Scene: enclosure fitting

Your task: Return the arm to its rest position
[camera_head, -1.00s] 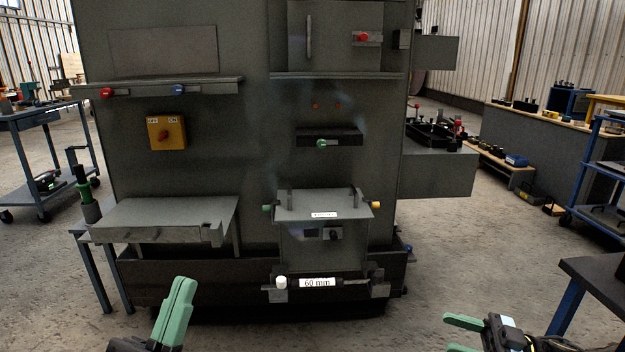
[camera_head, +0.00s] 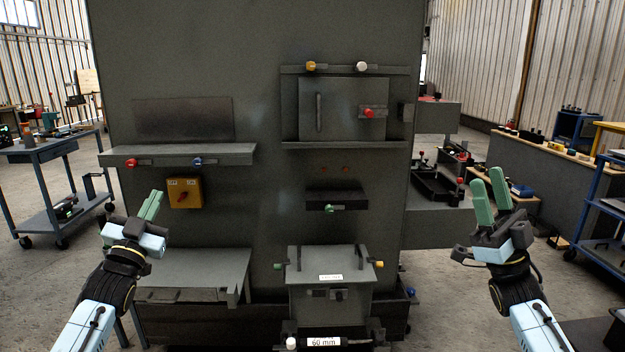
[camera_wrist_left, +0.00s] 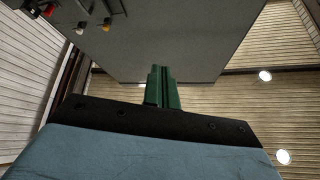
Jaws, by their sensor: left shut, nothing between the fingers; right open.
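My left gripper (camera_head: 150,206) is at the left in the head view, in front of the grey cabinet (camera_head: 270,130) and below its left shelf. Its green fingers point up, are shut together and hold nothing. In the left wrist view the same shut green fingers (camera_wrist_left: 162,88) show with nothing between them. My right gripper (camera_head: 487,190) is at the right in the head view, in front of the cabinet's side tray area. Its green fingers point up, stand apart and are empty. Both grippers appear clear of the cabinet.
The left shelf (camera_head: 180,154) and a yellow switch box (camera_head: 185,192) are on the cabinet front. A grey lidded box (camera_head: 329,285) and a "60 mm" labelled bar (camera_head: 325,342) are low at centre. Carts stand left (camera_head: 50,150) and right (camera_head: 600,220).

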